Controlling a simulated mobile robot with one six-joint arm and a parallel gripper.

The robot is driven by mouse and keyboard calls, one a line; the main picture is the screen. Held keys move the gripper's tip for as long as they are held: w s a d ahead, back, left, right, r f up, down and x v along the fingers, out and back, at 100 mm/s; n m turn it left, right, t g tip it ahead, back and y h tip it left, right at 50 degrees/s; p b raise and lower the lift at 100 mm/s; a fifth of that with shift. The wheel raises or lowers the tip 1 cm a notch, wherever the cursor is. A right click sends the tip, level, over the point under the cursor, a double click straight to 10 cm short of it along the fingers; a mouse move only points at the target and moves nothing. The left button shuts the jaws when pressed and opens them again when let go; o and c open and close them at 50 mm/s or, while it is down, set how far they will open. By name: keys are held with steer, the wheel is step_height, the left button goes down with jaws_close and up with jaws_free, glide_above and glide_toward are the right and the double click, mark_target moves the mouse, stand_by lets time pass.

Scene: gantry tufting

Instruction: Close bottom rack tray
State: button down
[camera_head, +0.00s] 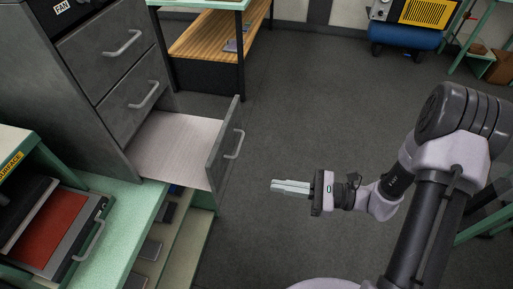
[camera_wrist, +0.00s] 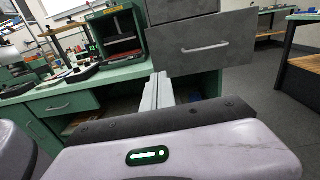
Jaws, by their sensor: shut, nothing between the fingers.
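A green rack (camera_head: 28,148) at the left holds flat trays. Its low tray (camera_head: 88,262), with a red sheet and a grey bar handle, sticks out of the front over the green bench. The rack also shows in the wrist view (camera_wrist: 92,22), with dark and red inside. My gripper (camera_head: 275,186) is shut and empty, its fingers pointing left over open floor, apart from the rack and tray. In the wrist view the fingers (camera_wrist: 158,82) point away toward the bench. The back of the tray is hidden inside the rack.
A grey cabinet (camera_head: 85,95) stands on the bench. Its lowest drawer (camera_head: 175,143) is pulled out, with its front panel (camera_head: 226,148) between my gripper and the cabinet. A wooden-shelf table (camera_head: 205,40) and a blue compressor (camera_head: 405,35) stand behind. The middle floor is clear.

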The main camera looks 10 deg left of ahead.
mark_target(218, 175)
steer(key=a+b, duration=0.1)
steer(key=a, duration=0.3)
steer(key=a+b, duration=0.1)
steer(key=a, duration=0.3)
steer(key=w+a+b, duration=0.1)
steer(key=a, duration=0.4)
steer(key=shift+f, duration=0.3)
steer(key=shift+a+r+m+t+b, duration=0.1)
steer(key=shift+a+m+t+b, duration=0.2)
steer(key=shift+a, duration=0.2)
steer(key=shift+a, duration=0.5)
steer(key=a, duration=0.7)
steer(key=w+a+p, duration=0.1)
steer(key=a, duration=0.7)
steer(key=w+a+p, duration=0.1)
steer(key=a, duration=0.6)
steer(key=shift+a, duration=0.3)
steer(key=shift+a+r, duration=0.1)
steer(key=shift+r, duration=0.15)
